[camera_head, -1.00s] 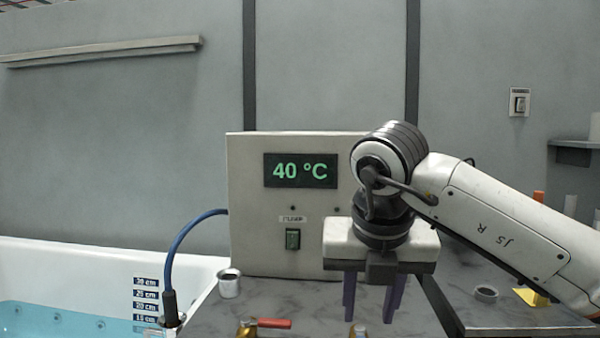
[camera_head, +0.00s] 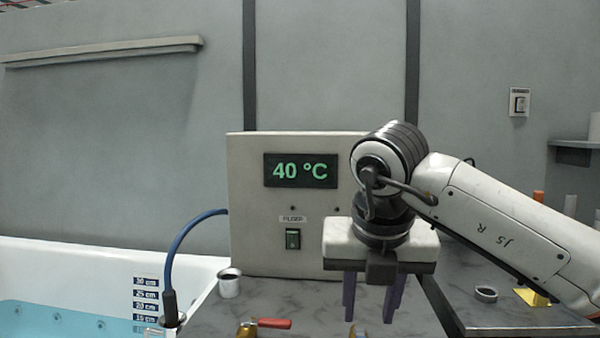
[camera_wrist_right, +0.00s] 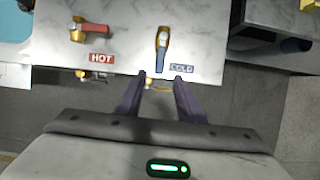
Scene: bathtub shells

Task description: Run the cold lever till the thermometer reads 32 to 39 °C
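The thermometer display (camera_head: 300,171) on the beige panel reads 40 °C in green. The cold lever (camera_wrist_right: 162,55), blue on a brass valve, points toward my right gripper in the right wrist view, by the COLD label (camera_wrist_right: 181,68). In the head view only a bit of brass (camera_head: 358,330) shows there, at the bottom edge. My right gripper (camera_head: 369,318) points down with its purple fingers apart and empty. In the wrist view its fingertips (camera_wrist_right: 160,77) are just short of the lever's end, one to either side; contact cannot be told. My left gripper is not in view.
The red hot lever (camera_head: 272,323) points right, left of the cold one. A bathtub (camera_head: 60,262) with blue water and a depth scale (camera_head: 146,294) stands at left. A metal cup (camera_head: 229,283) and a blue hose (camera_head: 185,235) are near the panel. A grey ring (camera_head: 486,293) lies at right.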

